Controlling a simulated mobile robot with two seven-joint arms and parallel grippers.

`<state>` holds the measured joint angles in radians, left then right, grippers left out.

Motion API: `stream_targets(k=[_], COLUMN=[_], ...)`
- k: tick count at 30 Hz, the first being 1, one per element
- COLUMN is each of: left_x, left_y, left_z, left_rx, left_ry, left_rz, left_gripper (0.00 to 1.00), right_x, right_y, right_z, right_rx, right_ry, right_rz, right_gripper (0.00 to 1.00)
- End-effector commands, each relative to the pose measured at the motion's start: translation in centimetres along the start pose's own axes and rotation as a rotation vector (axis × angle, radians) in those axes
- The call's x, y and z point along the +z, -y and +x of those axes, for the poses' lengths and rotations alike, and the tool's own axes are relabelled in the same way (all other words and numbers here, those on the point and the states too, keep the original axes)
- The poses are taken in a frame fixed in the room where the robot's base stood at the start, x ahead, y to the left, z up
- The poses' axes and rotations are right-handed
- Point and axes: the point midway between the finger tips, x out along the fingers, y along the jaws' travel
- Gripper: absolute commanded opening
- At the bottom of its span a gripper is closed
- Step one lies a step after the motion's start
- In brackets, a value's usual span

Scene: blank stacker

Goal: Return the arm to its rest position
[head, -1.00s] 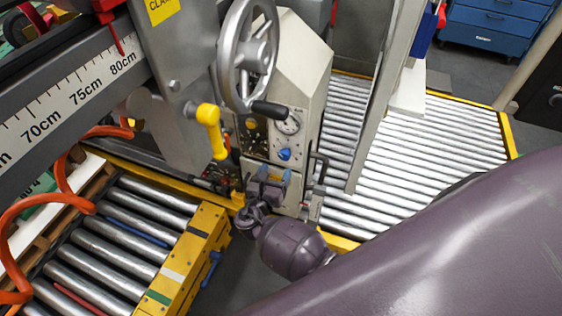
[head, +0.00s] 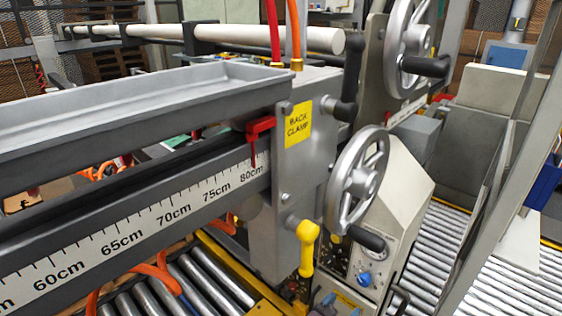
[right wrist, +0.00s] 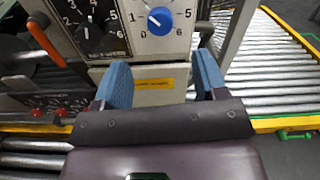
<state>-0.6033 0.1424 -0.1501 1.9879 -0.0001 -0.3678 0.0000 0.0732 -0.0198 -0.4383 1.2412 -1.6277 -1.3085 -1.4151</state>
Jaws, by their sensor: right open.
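My right gripper (right wrist: 162,68) shows in the right wrist view with its two blue-padded fingers apart and nothing between them. It is in front of the machine's control panel, just below a blue dial knob (right wrist: 160,20). A yellow label (right wrist: 155,84) on the panel shows between the fingers. In the head view only the fingertips of the right gripper (head: 338,306) show at the bottom edge, below the same blue knob (head: 364,279). The rest of my right arm is out of the head view. My left gripper is in neither view.
A grey handwheel (head: 357,178) and a yellow handle (head: 306,246) stick out near the panel. A black knob (right wrist: 92,35) and red switches (right wrist: 50,112) are left of the gripper. Roller conveyors (head: 520,262) lie right and lower left. A ruler beam (head: 140,222) spans the left.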

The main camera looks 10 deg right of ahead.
Motion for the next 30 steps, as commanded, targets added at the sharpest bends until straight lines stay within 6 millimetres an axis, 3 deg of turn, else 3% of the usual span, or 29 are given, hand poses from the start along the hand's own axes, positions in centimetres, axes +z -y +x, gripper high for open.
stream_targets(k=[5, 12, 16, 23, 26, 30], left_x=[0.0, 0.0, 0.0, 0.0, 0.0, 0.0], left_y=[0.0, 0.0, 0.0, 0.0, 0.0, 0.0], left_z=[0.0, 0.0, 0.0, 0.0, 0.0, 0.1], left_rx=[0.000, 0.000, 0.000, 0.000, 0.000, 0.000], left_ry=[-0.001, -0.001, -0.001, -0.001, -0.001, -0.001], left_rz=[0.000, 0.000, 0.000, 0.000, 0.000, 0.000], left_gripper=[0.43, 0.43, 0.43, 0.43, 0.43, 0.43], right_x=[-0.8, -1.2, -1.3, -0.6, 0.1, 1.2], right_y=[-1.2, -4.7, -5.0, -3.0, -1.2, 2.9], right_z=[0.0, -0.1, -0.6, -1.8, -2.3, -2.8], right_rx=[0.063, 0.132, 0.102, -0.040, -0.126, -0.261], right_ry=[-0.068, -0.443, -0.655, -0.999, -1.125, -1.266], right_rz=[0.210, 0.885, 1.242, 1.841, 2.087, 2.406], right_gripper=[0.66, 0.66, 0.66, 0.66, 0.66, 0.66])
